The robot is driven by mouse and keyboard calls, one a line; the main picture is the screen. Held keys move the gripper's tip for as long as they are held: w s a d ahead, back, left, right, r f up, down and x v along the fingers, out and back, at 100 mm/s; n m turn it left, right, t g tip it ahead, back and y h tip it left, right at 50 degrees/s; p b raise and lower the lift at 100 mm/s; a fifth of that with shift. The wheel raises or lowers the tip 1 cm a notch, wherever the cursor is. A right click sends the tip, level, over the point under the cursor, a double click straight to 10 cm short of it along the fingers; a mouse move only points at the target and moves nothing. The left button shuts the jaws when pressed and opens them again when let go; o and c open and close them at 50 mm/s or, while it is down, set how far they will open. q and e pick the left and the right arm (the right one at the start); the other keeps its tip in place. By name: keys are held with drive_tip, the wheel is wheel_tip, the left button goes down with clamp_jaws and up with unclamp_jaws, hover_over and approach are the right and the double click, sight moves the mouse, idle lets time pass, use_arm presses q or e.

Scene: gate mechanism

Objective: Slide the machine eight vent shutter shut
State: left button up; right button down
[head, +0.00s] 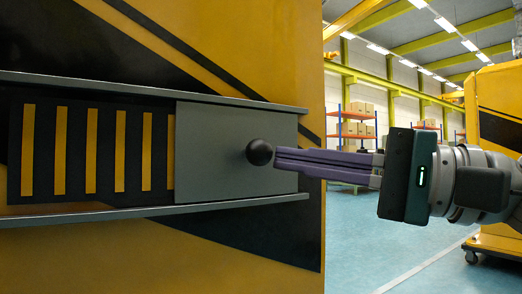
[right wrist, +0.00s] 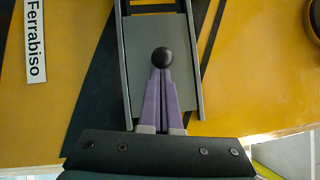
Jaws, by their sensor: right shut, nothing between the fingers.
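The vent shutter is a grey sliding plate (head: 222,150) between two horizontal rails on a yellow and black machine. It sits at the right end of the rails, and the slotted vent (head: 90,150) to its left is uncovered. A black round knob (head: 260,152) stands out from the plate. My right gripper (head: 277,158) is shut and empty, its purple fingertips at the right side of the knob, touching or nearly so. In the right wrist view the knob (right wrist: 163,57) is just beyond the fingertips (right wrist: 161,72), in front of the plate (right wrist: 190,75). My left gripper is not in view.
The upper rail (head: 130,88) and lower rail (head: 130,215) jut out above and below the plate. A label reading Ferrabiso (right wrist: 35,40) is on the machine. Another yellow machine (head: 497,100) stands at the right. Blue floor (head: 370,235) between is open.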

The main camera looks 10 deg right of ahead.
drive_tip(key=s+a+p, duration=0.1)
drive_tip(key=a+p, duration=0.1)
drive_tip(key=a, duration=0.2)
drive_tip(key=s+a+p, duration=0.2)
drive_tip(key=a+p, duration=0.1)
drive_tip(key=a, duration=0.2)
drive_tip(key=s+a+p, duration=0.2)
drive_tip(key=a, duration=0.2)
drive_tip(key=shift+a, duration=0.3)
drive_tip(key=shift+f, duration=0.1)
